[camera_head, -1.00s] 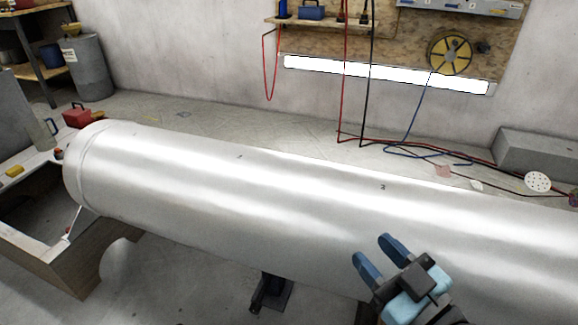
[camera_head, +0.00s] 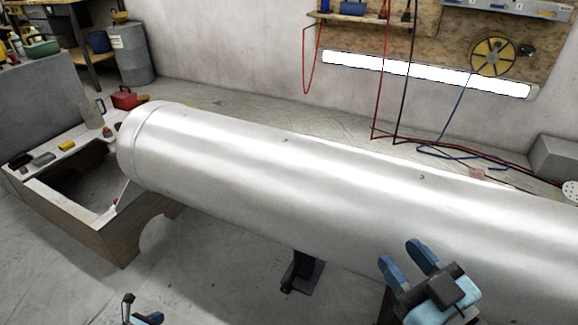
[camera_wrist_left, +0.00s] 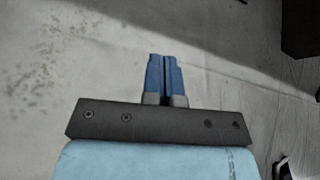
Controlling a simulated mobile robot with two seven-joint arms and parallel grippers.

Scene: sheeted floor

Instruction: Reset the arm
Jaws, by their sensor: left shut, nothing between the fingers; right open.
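My right gripper (camera_head: 406,268) is at the lower right of the head view, in front of the large silver cylinder (camera_head: 270,175). Its two blue fingers are spread apart with nothing between them. My left gripper (camera_head: 128,299) shows only in part at the bottom left edge of the head view, over the floor. In the left wrist view my left gripper (camera_wrist_left: 164,60) has its blue fingers together and empty, above bare floor.
A wooden stand (camera_head: 110,228) supports the cylinder's left end. A red box (camera_head: 127,98), a yellow block (camera_head: 66,146) and a jug (camera_head: 91,114) are at the left. Hoses (camera_head: 440,150) lie behind the cylinder. The floor at the lower left is clear.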

